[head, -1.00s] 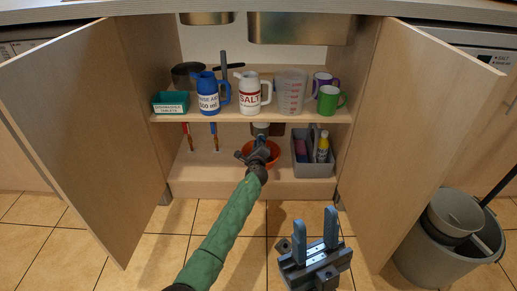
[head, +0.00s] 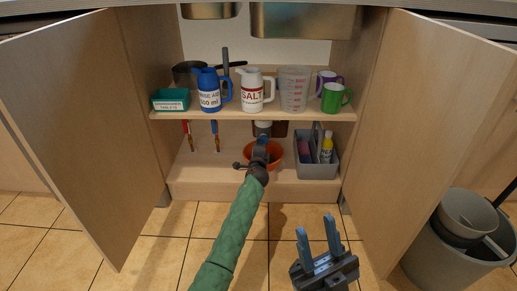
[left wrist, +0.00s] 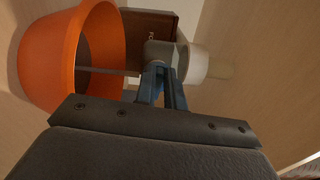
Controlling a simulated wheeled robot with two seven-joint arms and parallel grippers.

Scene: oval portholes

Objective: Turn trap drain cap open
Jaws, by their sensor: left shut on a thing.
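The sink trap (head: 263,125) hangs under the shelf at the back of the cabinet. In the left wrist view its grey body (left wrist: 160,50) and a pale collar (left wrist: 196,64) are visible. My left gripper (head: 263,141) reaches in over the orange bucket to the trap's lower part. In the left wrist view the blue fingers of this gripper (left wrist: 161,74) are closed against the grey body. The drain cap is mostly hidden between them. My right gripper (head: 317,226) is open and empty, in front of the cabinet.
The orange bucket (head: 276,154) stands under the trap and also shows in the left wrist view (left wrist: 42,55). A grey caddy (head: 316,171) with bottles is just to the right. The shelf (head: 240,117) with jugs is above. Open doors flank both sides.

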